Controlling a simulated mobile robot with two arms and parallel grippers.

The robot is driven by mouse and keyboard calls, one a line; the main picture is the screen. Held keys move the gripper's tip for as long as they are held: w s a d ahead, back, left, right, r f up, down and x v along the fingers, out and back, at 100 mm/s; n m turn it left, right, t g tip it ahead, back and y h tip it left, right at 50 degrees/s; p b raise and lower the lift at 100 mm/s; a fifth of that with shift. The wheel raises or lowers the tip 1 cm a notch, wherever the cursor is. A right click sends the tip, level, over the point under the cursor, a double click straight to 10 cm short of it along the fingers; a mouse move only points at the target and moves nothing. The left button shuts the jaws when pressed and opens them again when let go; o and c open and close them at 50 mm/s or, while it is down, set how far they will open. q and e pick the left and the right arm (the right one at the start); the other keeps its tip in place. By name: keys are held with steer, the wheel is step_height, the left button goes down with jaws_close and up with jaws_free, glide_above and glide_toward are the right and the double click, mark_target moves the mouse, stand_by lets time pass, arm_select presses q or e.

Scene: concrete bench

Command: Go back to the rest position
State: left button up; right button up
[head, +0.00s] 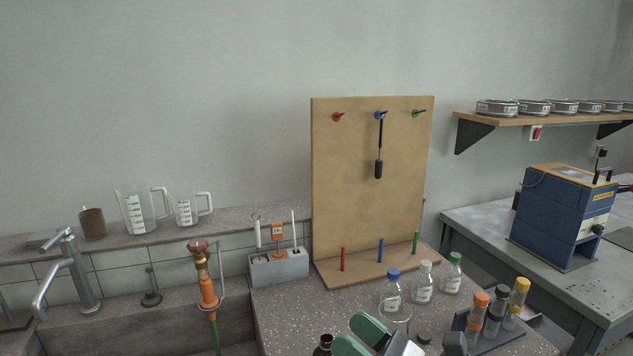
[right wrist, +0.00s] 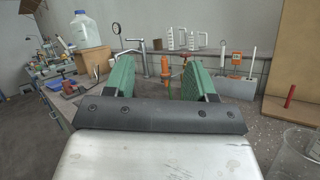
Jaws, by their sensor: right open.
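My right gripper (head: 356,334) is at the bottom middle of the head view, over the front of the speckled bench. Its green fingers are spread apart with nothing between them; they also show in the right wrist view (right wrist: 160,78). My left gripper is in neither view. A wooden peg board (head: 345,165) stands upright behind the right gripper. A black-handled tool (head: 379,165) hangs from its blue hook, clear of the gripper.
A glass beaker (head: 396,316), capped bottles (head: 424,284) and a rack (head: 497,338) of capped tubes stand close to the right gripper. A grey holder (head: 279,268) and a sink tap (head: 78,275) are left. A blue machine (head: 550,222) stands right.

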steer(key=d+f+m+t+h, duration=0.1)
steer(key=d+f+m+h, duration=0.4)
steer(key=m, duration=0.5)
steer(key=s+d+f+m+t+h, duration=0.1)
steer(key=d+f+m+t+h, duration=0.15)
steer(key=m+h, duration=0.6)
steer(key=d+f+m+t+h, duration=0.1)
steer(key=d+f+m+h, duration=0.3)
steer(key=m, duration=0.7)
steer(key=s+d+f+m+g, duration=0.2)
steer(key=s+f+m+g, duration=0.5)
steer(key=s, duration=0.3)
steer(key=s+d+f+m+g, duration=0.2)
steer(key=s+f+m+g, duration=0.5)
steer(key=s, duration=0.4)
step_height(320, 180, down, 24)
steer(key=n+g+p, duration=0.1)
steer(key=p, duration=0.1)
steer(key=s+d+f+g+h+p, duration=0.1)
steer(key=s+d+f, duration=0.1)
steer(key=s+f, duration=1.2)
steer(key=s, duration=0.2)
steer(key=shift+s+d+f, duration=0.2)
steer(key=shift+s+f, duration=0.15)
steer(key=shift+f, duration=0.05)
